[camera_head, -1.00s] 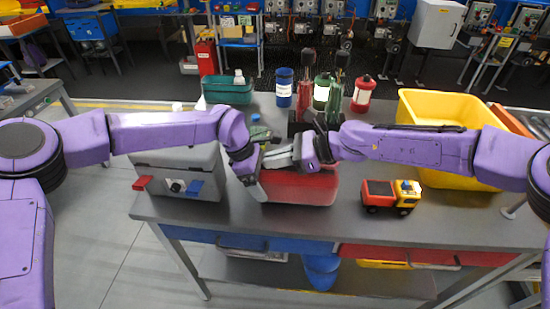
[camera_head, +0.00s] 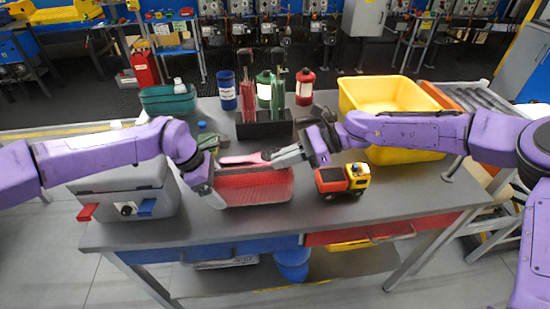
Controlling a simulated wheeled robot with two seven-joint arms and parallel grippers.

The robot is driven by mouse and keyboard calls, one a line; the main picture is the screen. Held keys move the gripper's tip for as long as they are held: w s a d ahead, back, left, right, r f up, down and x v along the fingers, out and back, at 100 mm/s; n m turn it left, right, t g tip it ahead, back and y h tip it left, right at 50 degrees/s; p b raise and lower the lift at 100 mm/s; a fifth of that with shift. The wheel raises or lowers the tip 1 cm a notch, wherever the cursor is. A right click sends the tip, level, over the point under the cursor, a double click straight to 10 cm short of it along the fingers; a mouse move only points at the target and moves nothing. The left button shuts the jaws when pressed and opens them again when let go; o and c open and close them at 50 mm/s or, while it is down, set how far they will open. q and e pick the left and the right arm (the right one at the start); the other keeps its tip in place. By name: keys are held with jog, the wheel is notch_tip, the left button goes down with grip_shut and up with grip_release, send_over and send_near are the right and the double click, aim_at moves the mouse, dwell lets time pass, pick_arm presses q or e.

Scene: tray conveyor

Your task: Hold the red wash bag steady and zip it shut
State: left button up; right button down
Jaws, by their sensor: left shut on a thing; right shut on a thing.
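The red wash bag (camera_head: 255,188) lies on the grey table near its front edge, its ribbed red surface facing up. My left gripper (camera_head: 212,198) is shut at the left end of the bag, touching it. My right gripper (camera_head: 275,158) is shut at the bag's upper right edge, its fingers pointing left. The zip pull is too small to make out and the fingers hide that spot. A pink strip (camera_head: 240,159) shows along the far edge of the bag, left of my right gripper.
A toy truck (camera_head: 342,181) stands close right of the bag. A grey case (camera_head: 125,190) is at left. Behind are a black holder (camera_head: 264,131) with tools, a teal bin (camera_head: 168,102), several canisters and a yellow bin (camera_head: 400,93). Bare table lies along the front.

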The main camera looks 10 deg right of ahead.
pick_arm(q)
jog(key=shift+w+a, duration=0.1)
jog(key=shift+a, duration=0.1)
pick_arm(e)
jog(key=shift+w+d, duration=0.15)
jog(key=shift+d, duration=0.05)
jog(key=c, duration=1.5)
grip_release()
jog(key=shift+c, duration=0.2)
jog(key=shift+o, duration=1.1)
jog(key=v, duration=1.2)
jog(key=shift+r, duration=0.1)
pick_arm(q)
jog(key=o, duration=1.2)
jog(key=shift+d, duration=0.1)
jog(key=shift+c, duration=0.2)
